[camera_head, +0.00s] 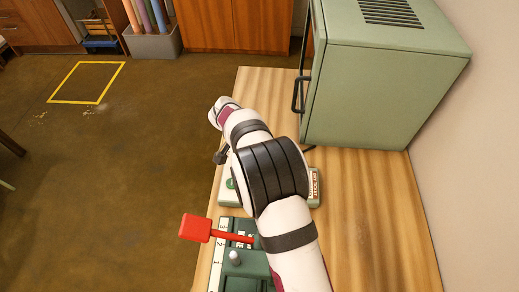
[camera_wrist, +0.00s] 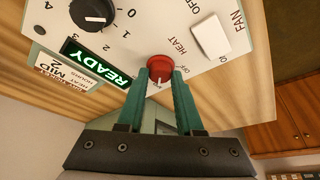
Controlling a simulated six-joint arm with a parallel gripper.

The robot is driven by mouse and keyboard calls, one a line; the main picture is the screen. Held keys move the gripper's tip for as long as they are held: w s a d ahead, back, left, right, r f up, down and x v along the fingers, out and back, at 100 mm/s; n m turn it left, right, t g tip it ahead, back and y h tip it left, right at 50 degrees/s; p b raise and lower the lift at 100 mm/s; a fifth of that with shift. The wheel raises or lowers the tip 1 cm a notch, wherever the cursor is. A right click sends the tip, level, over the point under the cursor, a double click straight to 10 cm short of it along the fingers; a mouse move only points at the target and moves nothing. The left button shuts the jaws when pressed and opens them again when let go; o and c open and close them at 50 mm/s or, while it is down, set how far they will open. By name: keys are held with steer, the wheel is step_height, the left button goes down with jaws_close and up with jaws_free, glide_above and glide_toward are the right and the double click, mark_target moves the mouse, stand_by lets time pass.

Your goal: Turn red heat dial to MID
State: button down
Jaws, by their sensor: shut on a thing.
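The red heat dial (camera_wrist: 160,68) sits on a white control panel (camera_wrist: 135,28) in the wrist view, beside the word HEAT. A pale pointer mark shows on its lower side, between the fingers; OFF is printed to the right of it. My gripper (camera_wrist: 161,78) has its two green fingers closed on either side of the dial, touching it. The fingers cover part of the dial's surroundings, and I cannot read a MID mark next to it. In the head view my own arm hides the gripper and dial.
In the head view a green cabinet (camera_head: 385,85) and red lever (camera_head: 195,228) stand on the wooden table (camera_head: 375,220).

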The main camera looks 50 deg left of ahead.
steer(key=shift+s+f, duration=0.1)
steer(key=c, duration=0.6)
jaws_free()
steer(key=shift+o, duration=0.2)
steer(key=v, duration=1.5)
steer(key=shift+r, duration=0.45)
